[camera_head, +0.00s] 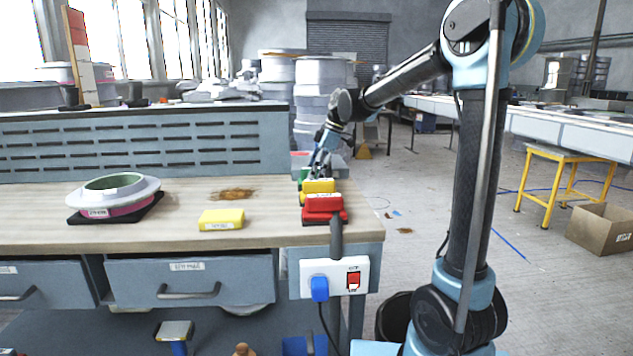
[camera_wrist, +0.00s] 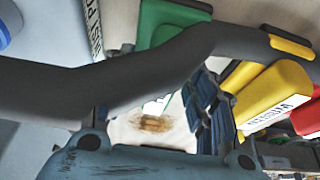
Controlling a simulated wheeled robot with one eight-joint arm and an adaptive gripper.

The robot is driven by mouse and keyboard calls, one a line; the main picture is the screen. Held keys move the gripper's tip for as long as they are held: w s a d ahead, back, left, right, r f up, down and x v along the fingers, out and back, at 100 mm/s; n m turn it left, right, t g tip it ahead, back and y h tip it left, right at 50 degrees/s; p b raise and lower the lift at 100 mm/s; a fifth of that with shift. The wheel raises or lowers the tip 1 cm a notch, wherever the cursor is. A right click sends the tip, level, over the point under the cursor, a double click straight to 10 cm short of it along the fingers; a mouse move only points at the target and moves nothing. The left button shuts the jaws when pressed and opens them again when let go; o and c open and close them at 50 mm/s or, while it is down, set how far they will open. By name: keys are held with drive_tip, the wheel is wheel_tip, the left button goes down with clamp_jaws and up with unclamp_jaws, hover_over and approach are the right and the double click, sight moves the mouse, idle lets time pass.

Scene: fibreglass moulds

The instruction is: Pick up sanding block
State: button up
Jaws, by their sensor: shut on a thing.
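My gripper (camera_head: 318,166) reaches down over the far end of a row of coloured items at the bench's right end. It is shut on what looks like the green item (camera_wrist: 172,22), which also shows in the head view (camera_head: 304,174). A dark grey handle-like bar (camera_wrist: 60,95) crosses the wrist view and partly hides the fingers and the grip. Beside it are a yellow item (camera_wrist: 268,92) and a red item (camera_wrist: 306,118), both with labels. A separate yellow labelled block (camera_head: 222,219) lies flat on the bench. I cannot tell from the labels which is the sanding block.
The wooden bench top (camera_head: 270,228) has free room in its middle around a brown stain (camera_head: 233,194). A round mould (camera_head: 114,192) sits at the left. A perforated panel (camera_head: 140,143) stands behind. A grey handle (camera_head: 336,238) overhangs the front edge above a socket strip (camera_head: 334,277).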

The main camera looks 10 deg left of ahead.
wheel_tip(320, 180, up, 10)
drive_tip(key=shift+r, duration=0.15)
idle(0.5)
